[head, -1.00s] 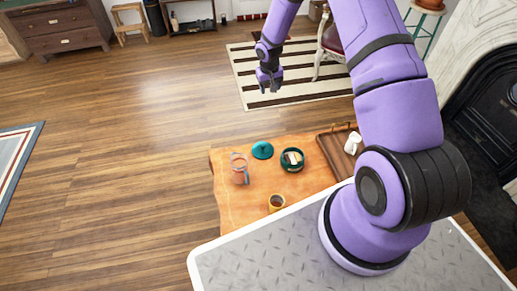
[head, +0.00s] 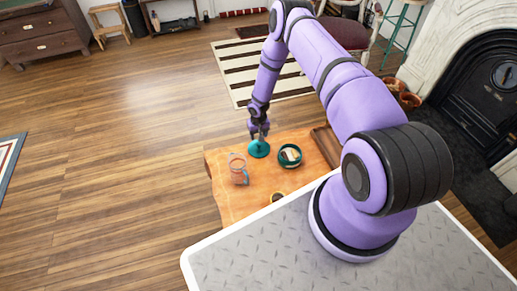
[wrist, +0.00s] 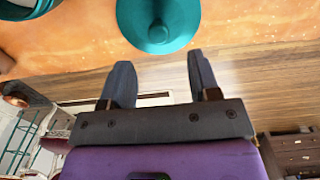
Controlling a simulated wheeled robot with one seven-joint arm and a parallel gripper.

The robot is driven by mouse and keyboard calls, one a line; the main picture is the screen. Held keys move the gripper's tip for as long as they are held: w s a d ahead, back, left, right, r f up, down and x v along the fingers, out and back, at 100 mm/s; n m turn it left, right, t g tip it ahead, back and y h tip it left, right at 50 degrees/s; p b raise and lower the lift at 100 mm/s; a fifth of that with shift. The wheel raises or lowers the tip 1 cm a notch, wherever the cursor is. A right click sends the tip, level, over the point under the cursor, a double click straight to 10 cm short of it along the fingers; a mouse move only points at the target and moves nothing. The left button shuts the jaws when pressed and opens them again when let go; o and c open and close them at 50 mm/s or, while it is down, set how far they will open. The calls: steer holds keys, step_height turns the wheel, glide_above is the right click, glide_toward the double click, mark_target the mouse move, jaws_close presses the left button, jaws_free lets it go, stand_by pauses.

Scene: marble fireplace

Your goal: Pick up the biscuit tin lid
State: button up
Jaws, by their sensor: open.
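The biscuit tin lid (head: 259,149) is a round teal disc with a raised knob. It lies on the orange wooden table (head: 225,200) near its far edge. In the wrist view the lid (wrist: 158,22) is at the top centre, beyond my fingertips. My gripper (head: 259,133) is just above or at the lid's far side in the head view. In the wrist view my gripper (wrist: 160,65) has its two dark fingers spread with nothing between them. Whether a finger touches the lid cannot be told. The open teal tin (head: 289,165) with pale contents stands right of the lid.
A clear glass jug (head: 238,170) stands in front of the lid, slightly left. A wooden tray (head: 325,145) lies at the right. Open floor lies left of the table.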

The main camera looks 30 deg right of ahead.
mark_target(259, 143)
steer(key=shift+s+f, duration=0.15)
steer(key=shift+f, duration=1.65)
steer(key=shift+s+f, duration=0.15)
steer(key=shift+f, duration=1.65)
steer(key=c, duration=1)
